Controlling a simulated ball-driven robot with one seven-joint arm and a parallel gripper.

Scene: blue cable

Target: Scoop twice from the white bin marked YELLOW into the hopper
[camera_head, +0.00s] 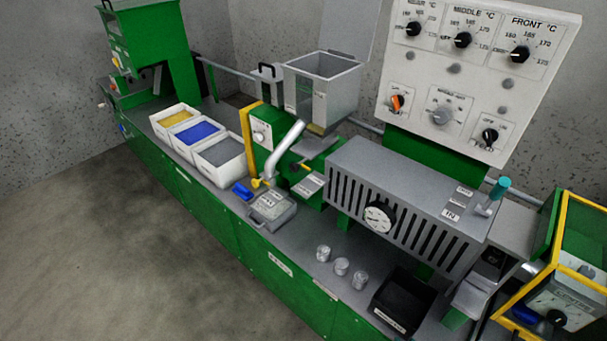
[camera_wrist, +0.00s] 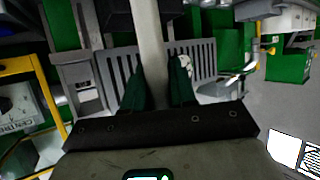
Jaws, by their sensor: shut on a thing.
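The white bin with yellow contents (camera_head: 158,127) is the farthest of three bins in a row on the bench; its marking is too small to read. The hopper (camera_head: 345,92) is a grey metal box with its lid raised, right of the bins. A blue scoop-like object (camera_head: 241,190) lies on the bench in front of the nearest bin. My gripper (camera_wrist: 160,88) shows only in the wrist view. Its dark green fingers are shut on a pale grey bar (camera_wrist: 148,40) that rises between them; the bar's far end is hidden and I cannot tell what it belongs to.
Bins with blue (camera_head: 183,145) and grey (camera_head: 217,172) contents stand beside the yellow one. A sloping silver tube (camera_head: 285,150) juts out below the hopper. Several small metal cups and a black tray (camera_head: 402,303) stand on the front bench. A slotted guard (camera_head: 420,205) lies right of the hopper.

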